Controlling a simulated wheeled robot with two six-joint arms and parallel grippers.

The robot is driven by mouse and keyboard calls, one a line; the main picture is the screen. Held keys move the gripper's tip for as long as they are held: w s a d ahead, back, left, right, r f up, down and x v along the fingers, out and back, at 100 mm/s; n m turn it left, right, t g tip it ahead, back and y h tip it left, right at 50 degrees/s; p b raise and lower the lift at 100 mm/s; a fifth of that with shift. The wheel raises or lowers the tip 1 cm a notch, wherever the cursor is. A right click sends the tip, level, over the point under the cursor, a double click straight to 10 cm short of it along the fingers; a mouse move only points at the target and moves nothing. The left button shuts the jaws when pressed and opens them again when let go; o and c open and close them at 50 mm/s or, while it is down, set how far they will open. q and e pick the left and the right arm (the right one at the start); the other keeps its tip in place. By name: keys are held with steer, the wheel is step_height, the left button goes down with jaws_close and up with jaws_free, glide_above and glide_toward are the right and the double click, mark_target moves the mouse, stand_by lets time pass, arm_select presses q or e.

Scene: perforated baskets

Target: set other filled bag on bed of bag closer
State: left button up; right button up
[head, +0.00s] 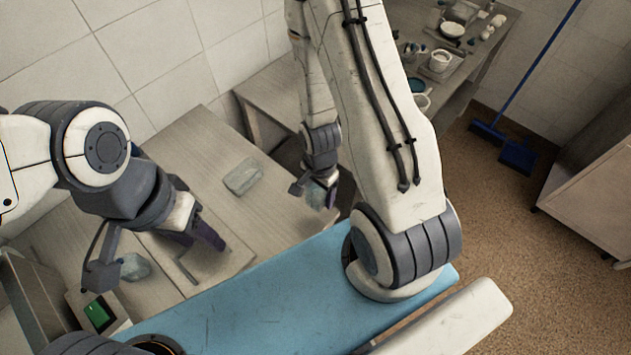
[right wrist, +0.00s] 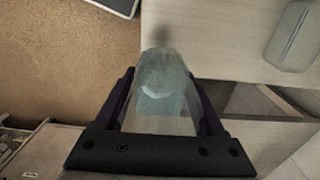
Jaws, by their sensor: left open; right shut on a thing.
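My right gripper (head: 322,192) is shut on a pale, translucent filled bag; in the right wrist view the bag (right wrist: 164,85) stands between the dark fingers. A second filled bag (head: 243,177) lies flat on the wooden table, left of my right gripper; it also shows at the upper right of the right wrist view (right wrist: 295,36). A third pale bag (head: 135,267) lies at the lower left, partly hidden by my left arm. My left gripper (head: 203,235) is open above the table. A device with a green screen (head: 98,312) stands at the lower left, perhaps the bag closer; its bed is not clear.
The wooden table (head: 190,140) runs along the tiled wall, with bare room around the second bag. A blue surface (head: 270,300) lies in front. A side table at the top right holds bowls and cups (head: 440,60). A blue broom (head: 520,95) leans beyond.

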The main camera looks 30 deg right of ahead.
steer(key=s+r+p, duration=0.1)
steer(key=s+p, duration=0.1)
steer(key=p, duration=0.1)
steer(key=shift+d+r, duration=0.35)
steer(key=shift+d, duration=0.05)
arm_select(q)
steer(key=shift+r+p, duration=0.55)
steer(key=shift+r, duration=2.25)
arm_select(e)
steer(key=shift+s+d, duration=0.2)
steer(key=shift+s, duration=0.15)
